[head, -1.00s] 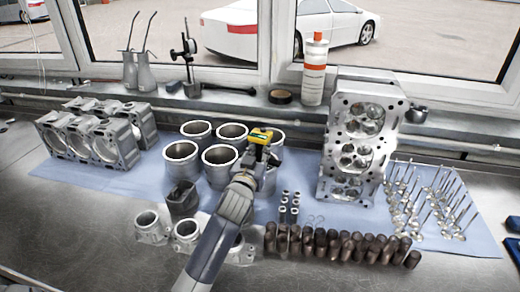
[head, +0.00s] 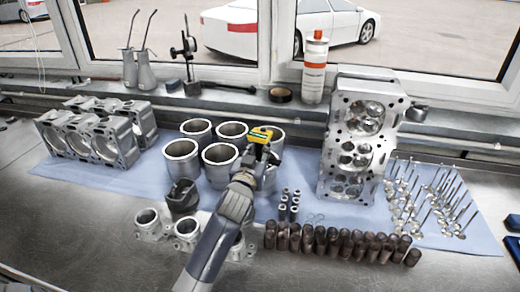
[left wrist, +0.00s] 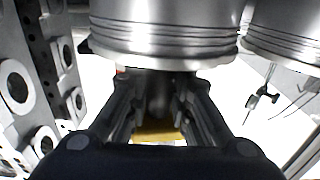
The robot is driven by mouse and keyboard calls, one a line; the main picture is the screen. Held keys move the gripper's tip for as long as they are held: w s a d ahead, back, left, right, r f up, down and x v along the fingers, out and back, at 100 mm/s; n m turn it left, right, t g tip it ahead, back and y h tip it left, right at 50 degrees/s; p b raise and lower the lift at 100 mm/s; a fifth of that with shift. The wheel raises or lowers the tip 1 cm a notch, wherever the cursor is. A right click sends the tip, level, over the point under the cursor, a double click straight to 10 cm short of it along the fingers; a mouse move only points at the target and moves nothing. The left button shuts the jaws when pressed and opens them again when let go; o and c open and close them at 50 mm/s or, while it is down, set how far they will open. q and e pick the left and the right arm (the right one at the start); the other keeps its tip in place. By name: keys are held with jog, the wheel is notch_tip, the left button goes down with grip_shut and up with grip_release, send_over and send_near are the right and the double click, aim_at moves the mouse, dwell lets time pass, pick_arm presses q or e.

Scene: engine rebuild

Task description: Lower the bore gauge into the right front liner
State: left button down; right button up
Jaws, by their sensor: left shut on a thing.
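The bore gauge (head: 261,135) shows its yellow and green head above my left gripper (head: 258,168), which is shut on it. The rest of the gauge is hidden by the gripper and arm. In the left wrist view a yellow part of the gauge (left wrist: 155,132) shows between the fingers of the left gripper (left wrist: 158,98). Silver liners stand in two rows on a blue mat. The right front liner is mostly hidden behind my left gripper in the head view. A large ribbed liner (left wrist: 165,25) is close ahead of the fingers in the wrist view. My right gripper is not in view.
A front liner (head: 220,165) and other liners stand left of the gripper. The cylinder head (head: 358,138) stands right, with valves (head: 430,205) beyond.

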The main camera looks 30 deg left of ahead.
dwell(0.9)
pick_arm(q)
jog(key=c, duration=1.3)
grip_release()
jog(key=shift+c, duration=0.2)
jog(key=shift+f, duration=0.1)
jog(key=v, duration=0.7)
jog(key=shift+s, duration=0.3)
